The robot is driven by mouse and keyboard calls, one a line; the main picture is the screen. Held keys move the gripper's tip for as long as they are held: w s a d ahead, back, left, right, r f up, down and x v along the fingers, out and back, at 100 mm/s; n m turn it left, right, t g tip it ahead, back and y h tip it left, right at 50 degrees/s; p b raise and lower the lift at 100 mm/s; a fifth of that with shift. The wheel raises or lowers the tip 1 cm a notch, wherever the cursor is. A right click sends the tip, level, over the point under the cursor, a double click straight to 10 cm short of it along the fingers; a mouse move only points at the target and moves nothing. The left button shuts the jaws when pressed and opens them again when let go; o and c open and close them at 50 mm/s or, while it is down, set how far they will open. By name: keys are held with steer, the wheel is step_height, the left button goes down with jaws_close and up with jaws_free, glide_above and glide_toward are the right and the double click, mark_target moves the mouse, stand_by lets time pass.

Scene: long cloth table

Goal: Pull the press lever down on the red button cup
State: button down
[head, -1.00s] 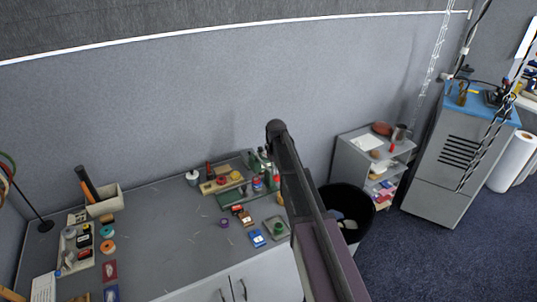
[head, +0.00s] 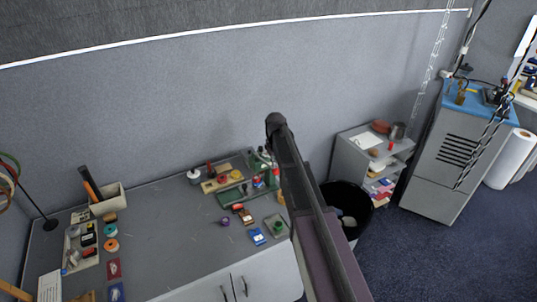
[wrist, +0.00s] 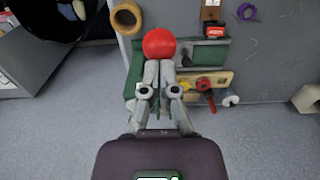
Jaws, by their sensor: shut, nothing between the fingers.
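A round red knob (wrist: 159,43) shows right at the tips of my gripper (wrist: 158,66) in the wrist view. The fingers are together and empty, and overlap the knob's lower edge; I cannot tell whether they touch it. Green press parts (wrist: 133,76) show beside and behind the fingers. The lever below the knob is hidden. In the head view the green press (head: 262,160) stands at the right end of the grey table, partly behind my arm. I cannot make out which part is the red button cup.
A wooden holder (head: 222,181) with red and yellow pieces sits beside the press. A red block (wrist: 215,30), a tan ring (wrist: 126,17) and a purple tape roll (wrist: 247,11) lie nearby. A black bin (head: 357,202) stands on the floor past the table's right end.

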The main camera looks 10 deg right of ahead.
steer(key=shift+w+r+p, duration=0.1)
steer(key=shift+r+p, duration=0.65)
steer(key=shift+r, duration=0.25)
steer(key=shift+w+a+r+p, duration=0.1)
steer(key=shift+w+r+p, duration=0.1)
steer(key=shift+r+p, duration=1.15)
steer(key=shift+w+r+p, duration=0.15)
steer(key=shift+r+p, duration=1.1)
steer(key=shift+p, duration=0.05)
steer(key=s+f+m+b, duration=0.1)
steer(key=s+f+b, duration=0.3)
steer(key=s, duration=0.5)
steer(key=s+f+m+b, duration=0.1)
steer(key=s+f+b, duration=0.4)
steer(key=s, duration=0.5)
steer(key=s+f+m+b, duration=0.1)
steer(key=s+f+b, duration=0.4)
steer(key=s, duration=0.5)
steer(key=shift+m, duration=0.3)
